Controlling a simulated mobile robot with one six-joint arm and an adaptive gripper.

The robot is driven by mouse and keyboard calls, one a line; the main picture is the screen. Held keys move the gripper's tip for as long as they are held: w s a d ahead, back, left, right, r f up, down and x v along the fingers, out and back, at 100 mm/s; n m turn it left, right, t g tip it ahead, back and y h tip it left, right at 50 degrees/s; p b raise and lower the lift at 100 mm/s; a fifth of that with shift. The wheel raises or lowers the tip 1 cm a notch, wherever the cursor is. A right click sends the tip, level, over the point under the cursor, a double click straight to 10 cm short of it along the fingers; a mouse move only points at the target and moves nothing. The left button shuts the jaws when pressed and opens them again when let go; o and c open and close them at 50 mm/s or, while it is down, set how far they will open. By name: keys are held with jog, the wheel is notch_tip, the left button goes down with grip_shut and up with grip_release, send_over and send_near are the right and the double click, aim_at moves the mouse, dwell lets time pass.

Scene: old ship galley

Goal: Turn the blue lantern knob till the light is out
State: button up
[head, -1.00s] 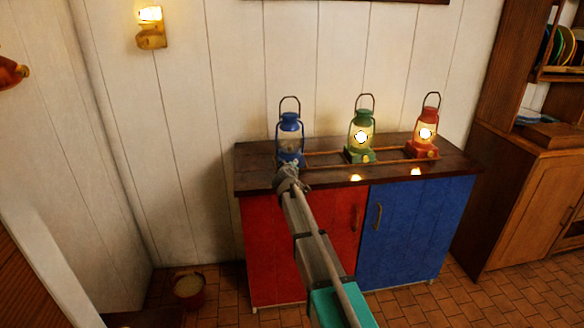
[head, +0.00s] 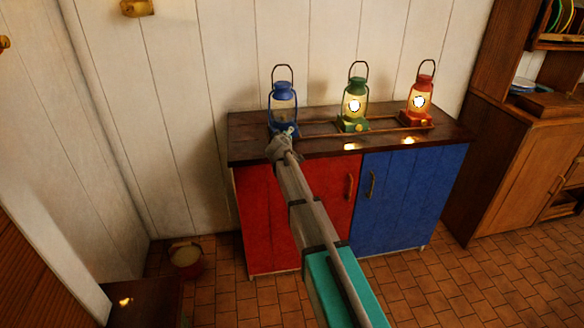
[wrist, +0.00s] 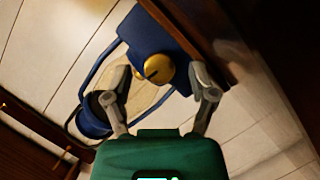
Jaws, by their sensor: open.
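The blue lantern (head: 284,92) stands upright at the left end of the row on the cabinet top, and its glass shows no glow. Its brass knob (wrist: 157,69) shows in the wrist view on the blue base (wrist: 150,32), with a dark slot mark on its face. My gripper (wrist: 163,76) is open, its two fingers apart on either side of the knob, and I cannot tell whether they touch it. In the head view my gripper (head: 289,136) is in front of the lantern's base and hides the knob.
A lit green lantern (head: 354,104) and a lit red lantern (head: 420,97) stand to the right along a rail on the dark cabinet top (head: 330,146). A bucket (head: 186,260) stands on the floor at left. A wooden dresser (head: 525,150) is at right.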

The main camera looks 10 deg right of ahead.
jog(key=shift+d+r+m+g+y+p, duration=0.15)
jog(key=shift+m+g+y+p, duration=0.15)
jog(key=shift+m+y+p, duration=1)
jog(key=shift+d+m+y, duration=0.2)
jog(key=shift+m+y, duration=0.6)
jog(key=shift+m, duration=1.2)
jog(key=shift+d+m+y+b, duration=0.15)
jog(key=shift+m+y+b, duration=0.45)
jog(key=shift+m+y, duration=0.9)
jog(key=shift+d+f+m+y+b, duration=0.15)
jog(key=shift+m+y+b, duration=0.35)
jog(key=shift+m, duration=0.5)
jog(key=shift+a+f+m+y+b, duration=0.1)
jog(key=shift+m+y+b, duration=0.2)
jog(key=shift+m+b, duration=0.5)
jog(key=f+p+v, duration=0.1)
jog(key=p+v, duration=0.3)
jog(key=v, duration=1.1)
jog(key=s+a+n+g+p, duration=0.3)
jog(key=s+a+g+p, duration=0.1)
jog(key=s, duration=0.4)
jog(key=s+a+n+g+p, duration=0.2)
jog(key=s+a+g+p, duration=0.2)
jog(key=s, duration=0.5)
jog(key=shift+n+g+p, duration=0.3)
jog(key=shift+n+p, duration=0.1)
jog(key=shift+p, duration=1)
